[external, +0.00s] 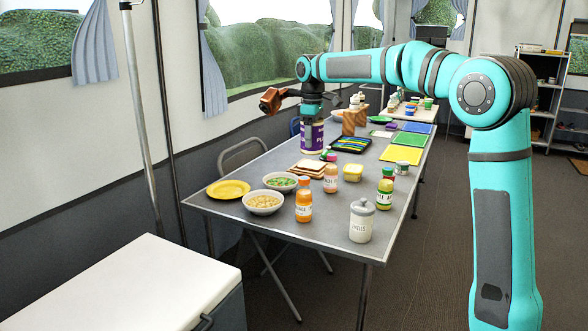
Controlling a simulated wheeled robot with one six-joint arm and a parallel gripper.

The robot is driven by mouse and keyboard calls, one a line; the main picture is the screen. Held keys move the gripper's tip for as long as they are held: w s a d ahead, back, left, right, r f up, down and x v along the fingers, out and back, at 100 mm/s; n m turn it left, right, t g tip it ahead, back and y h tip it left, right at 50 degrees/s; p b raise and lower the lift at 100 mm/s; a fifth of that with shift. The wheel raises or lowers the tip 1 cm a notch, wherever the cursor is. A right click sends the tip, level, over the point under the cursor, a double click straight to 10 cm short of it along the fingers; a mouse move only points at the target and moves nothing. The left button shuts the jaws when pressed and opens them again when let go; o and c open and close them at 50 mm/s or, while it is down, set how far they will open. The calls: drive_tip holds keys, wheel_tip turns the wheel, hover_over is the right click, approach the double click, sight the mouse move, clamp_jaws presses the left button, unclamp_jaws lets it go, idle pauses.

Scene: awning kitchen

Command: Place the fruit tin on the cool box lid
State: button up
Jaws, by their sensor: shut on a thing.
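The fruit tin (312,138), with a purple and white label, is upright near the middle of the table's far-left side. My gripper (312,118) points down from above and is shut on the upper part of the tin. The fingers are small in the picture and partly hidden. I cannot tell whether the tin's base touches the table. The cool box lid (120,287) is a flat white top at the lower left, nearer the camera than the table. Its visible surface is bare.
A gap separates table and cool box. A metal pole (138,110) stands at left; a chair (241,153) is behind the table.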

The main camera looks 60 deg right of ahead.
drive_tip(key=w+a+n, duration=0.3)
drive_tip(key=w+a, duration=0.8)
drive_tip(key=a, duration=0.4)
drive_tip(key=w+a+n, duration=0.3)
drive_tip(key=w+a, duration=0.8)
drive_tip(key=a, duration=0.4)
drive_tip(key=w+a+n, duration=0.2)
drive_tip(key=a, duration=1.5)
drive_tip(key=w+a+n, duration=0.2)
drive_tip(key=a+n, duration=0.1)
drive_tip(key=a, duration=1.4)
drive_tip(key=shift+w+f, duration=0.2)
drive_tip(key=shift+f, duration=10.9)
drive_tip(key=shift+f, duration=0.1)
drive_tip(key=o, duration=1.3)
